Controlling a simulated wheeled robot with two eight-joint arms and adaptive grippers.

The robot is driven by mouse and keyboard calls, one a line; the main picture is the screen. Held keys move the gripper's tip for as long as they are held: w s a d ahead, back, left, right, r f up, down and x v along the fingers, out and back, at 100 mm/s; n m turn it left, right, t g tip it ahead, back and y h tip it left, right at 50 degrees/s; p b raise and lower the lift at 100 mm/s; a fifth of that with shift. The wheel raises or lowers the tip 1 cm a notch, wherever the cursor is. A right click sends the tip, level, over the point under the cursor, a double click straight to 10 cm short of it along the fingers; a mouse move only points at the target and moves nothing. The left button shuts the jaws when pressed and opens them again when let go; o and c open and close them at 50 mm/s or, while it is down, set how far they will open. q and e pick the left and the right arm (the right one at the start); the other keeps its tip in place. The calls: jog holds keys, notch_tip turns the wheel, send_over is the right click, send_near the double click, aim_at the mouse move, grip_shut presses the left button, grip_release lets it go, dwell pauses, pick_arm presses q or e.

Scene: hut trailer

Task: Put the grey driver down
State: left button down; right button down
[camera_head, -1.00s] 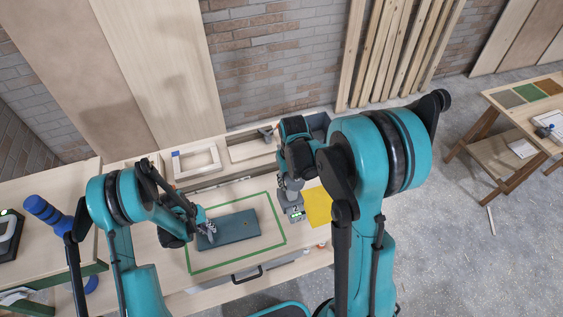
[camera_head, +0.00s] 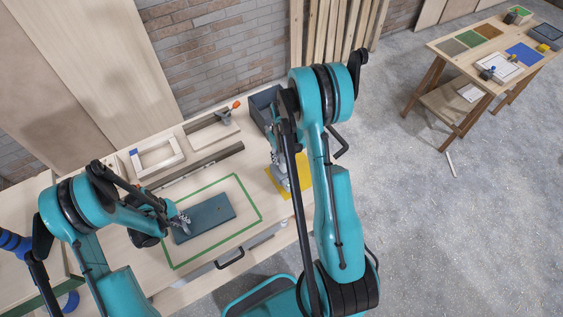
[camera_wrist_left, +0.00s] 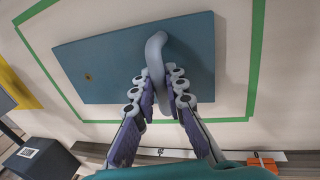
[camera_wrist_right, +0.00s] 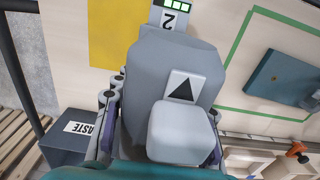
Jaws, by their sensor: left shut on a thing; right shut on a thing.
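The grey driver (camera_wrist_right: 175,85), with a number 2 and green lights at its end, is in my right gripper (camera_wrist_right: 160,130), whose fingers close on both sides of it. In the head view the driver (camera_head: 281,178) is over or on the yellow mat (camera_head: 303,184); I cannot tell whether it touches. The mat also shows beside it in the right wrist view (camera_wrist_right: 112,35). My left gripper (camera_head: 182,226) is shut on the grey handle (camera_wrist_left: 156,55) of a teal panel (camera_wrist_left: 105,65). The panel (camera_head: 207,219) lies flat inside a green outline on the bench.
A dark waste bin (camera_head: 263,105) stands behind the mat at the bench's back. A pale wooden frame (camera_head: 157,157) and a clamp (camera_head: 225,117) lie along the back. A black drawer handle (camera_head: 230,259) juts from the bench front. Another table (camera_head: 440,47) stands at the far right.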

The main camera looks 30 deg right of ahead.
jog(key=shift+f, duration=1.85)
jog(key=c, duration=0.9)
grip_release()
jog(key=shift+o, duration=0.2)
